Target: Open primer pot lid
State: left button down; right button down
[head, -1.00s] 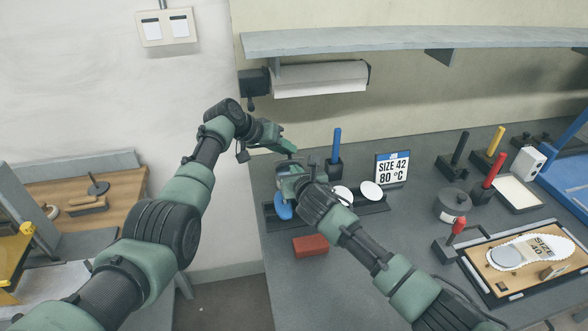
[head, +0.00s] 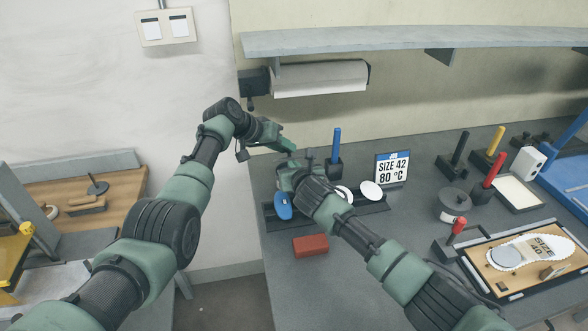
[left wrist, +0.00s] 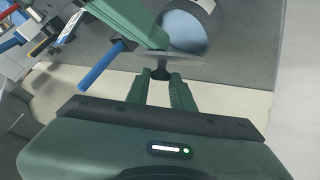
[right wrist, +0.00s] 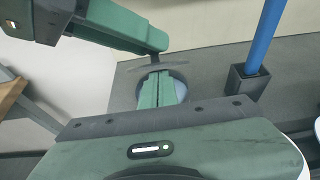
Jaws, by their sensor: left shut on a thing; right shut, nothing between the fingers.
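My left gripper (head: 290,150) is shut on the small knob of a dark, round lid. In the left wrist view the gripper (left wrist: 160,88) holds the lid (left wrist: 182,56) edge-on, and a round pale-blue surface (left wrist: 186,28), apparently the pot's inside, shows past it. In the right wrist view the lid (right wrist: 146,66) hangs above the pot area, apparently apart from it. My right gripper (right wrist: 160,90) is shut and empty, with its fingertips over the round pot (right wrist: 182,80). In the head view my right gripper and wrist hide most of the pot.
A blue-handled tool stands in a black holder (head: 334,169) close by. A blue oval object (head: 284,206), white discs (head: 371,191) and a red block (head: 310,245) lie near the right arm. A size sign (head: 392,168) stands behind. A lidded grey pot (head: 453,204) stands farther right.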

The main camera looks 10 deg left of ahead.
pick_arm(q)
jog(key=c, duration=1.3)
grip_release()
jog(key=shift+s+d+f, duration=0.1)
jog(key=shift+s+f, duration=0.05)
jog(key=shift+f, duration=0.1)
pick_arm(e)
jog(key=shift+w+a+r, duration=0.1)
jog(key=shift+w+r, duration=0.15)
jog(key=shift+r, duration=0.35)
jog(key=shift+a, duration=0.1)
pick_arm(q)
jog(key=shift+s, duration=0.1)
